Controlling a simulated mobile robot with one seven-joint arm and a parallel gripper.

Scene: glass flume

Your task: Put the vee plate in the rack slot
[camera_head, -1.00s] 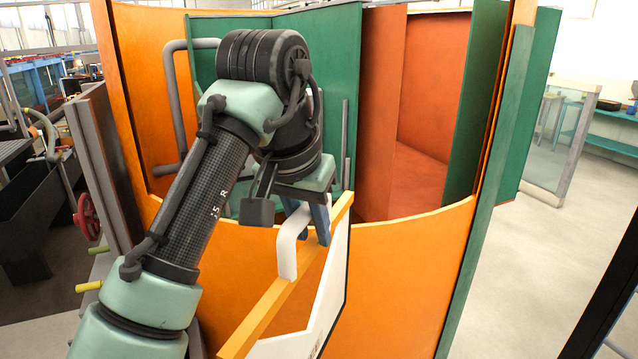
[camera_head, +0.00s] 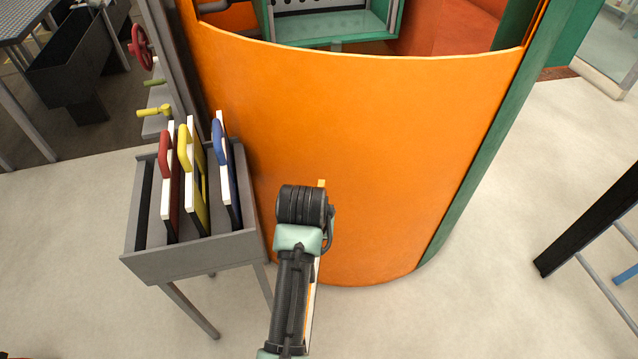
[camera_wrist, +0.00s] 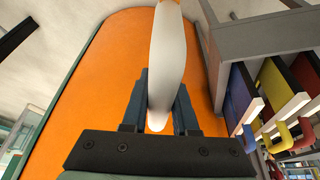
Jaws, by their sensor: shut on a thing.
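My gripper (camera_wrist: 162,88) is shut on the white handle (camera_wrist: 168,50) of the vee plate, which stands upright between its two fingers in the wrist view. In the head view my arm hides the gripper and most of the plate; only a thin white and orange edge (camera_head: 314,300) shows beside the arm. The grey rack (camera_head: 195,257) stands left of my arm, apart from the plate. It holds a red plate (camera_head: 168,190), a yellow plate (camera_head: 190,190) and a blue plate (camera_head: 228,180). Gaps show left of the red plate and between yellow and blue.
The curved orange wall (camera_head: 360,150) of the flume stands close behind my arm and beside the rack. A dark frame (camera_head: 590,220) stands at the right.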

